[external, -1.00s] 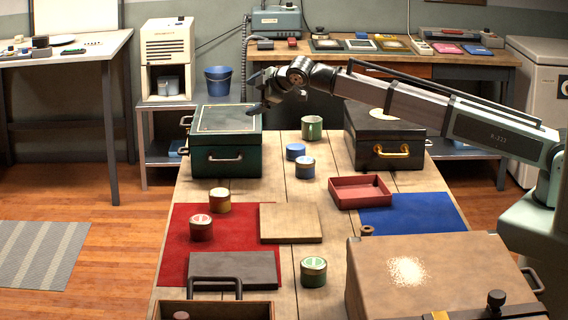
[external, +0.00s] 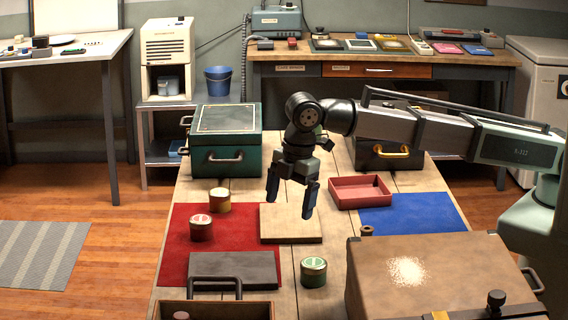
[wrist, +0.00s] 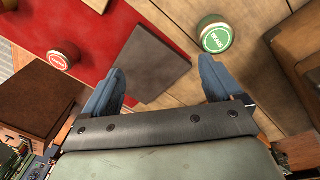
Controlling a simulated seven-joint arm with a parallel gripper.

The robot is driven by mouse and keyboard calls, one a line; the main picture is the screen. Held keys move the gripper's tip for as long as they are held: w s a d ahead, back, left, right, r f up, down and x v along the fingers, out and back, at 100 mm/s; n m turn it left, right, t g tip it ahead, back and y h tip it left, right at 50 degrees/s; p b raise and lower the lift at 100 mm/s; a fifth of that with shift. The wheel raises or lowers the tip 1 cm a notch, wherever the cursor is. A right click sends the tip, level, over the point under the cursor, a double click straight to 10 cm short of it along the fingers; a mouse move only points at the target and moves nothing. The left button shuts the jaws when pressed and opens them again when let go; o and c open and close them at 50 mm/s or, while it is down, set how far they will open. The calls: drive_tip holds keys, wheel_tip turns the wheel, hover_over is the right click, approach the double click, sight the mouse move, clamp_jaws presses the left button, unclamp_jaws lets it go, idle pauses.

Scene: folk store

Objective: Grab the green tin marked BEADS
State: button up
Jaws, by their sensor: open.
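The green tin (external: 313,272) stands upright on the bare planks at the front of the table, between the dark grey slab and the tan case. In the wrist view the green tin (wrist: 216,35) shows a green and white lid marked BEADS. My gripper (external: 290,210) is open and empty, pointing down above the wooden board, behind the green tin and higher. In the wrist view my gripper's blue fingers (wrist: 160,88) are apart, with the tin beyond the right finger. A red tin (external: 202,228) with a red lid label stands on the red mat; its lid shows in the wrist view (wrist: 60,60).
A dark grey slab (external: 232,268) lies left of the green tin, and a large tan case (external: 440,270) stands close on its right. A yellow tin (external: 219,200), a wooden board (external: 290,232) and a red tray (external: 360,190) lie farther back. Bare planks surround the green tin.

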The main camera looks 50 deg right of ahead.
drive_tip(key=n+g, duration=0.1)
hover_over(314, 261)
drive_tip(key=shift+h, duration=0.4)
drive_tip(key=f, duration=0.8)
drive_tip(key=shift+s+a+f, duration=0.15)
drive_tip(key=shift+s+a, duration=0.1)
drive_tip(key=shift+w+d+f, duration=0.1)
drive_tip(key=shift+d+f, duration=0.05)
drive_tip(key=shift+f, duration=1.2)
drive_tip(key=shift+w+d+f, duration=0.1)
drive_tip(key=shift+f, duration=1.2)
drive_tip(key=c, duration=1.2)
drive_tip(key=shift+o, duration=0.2)
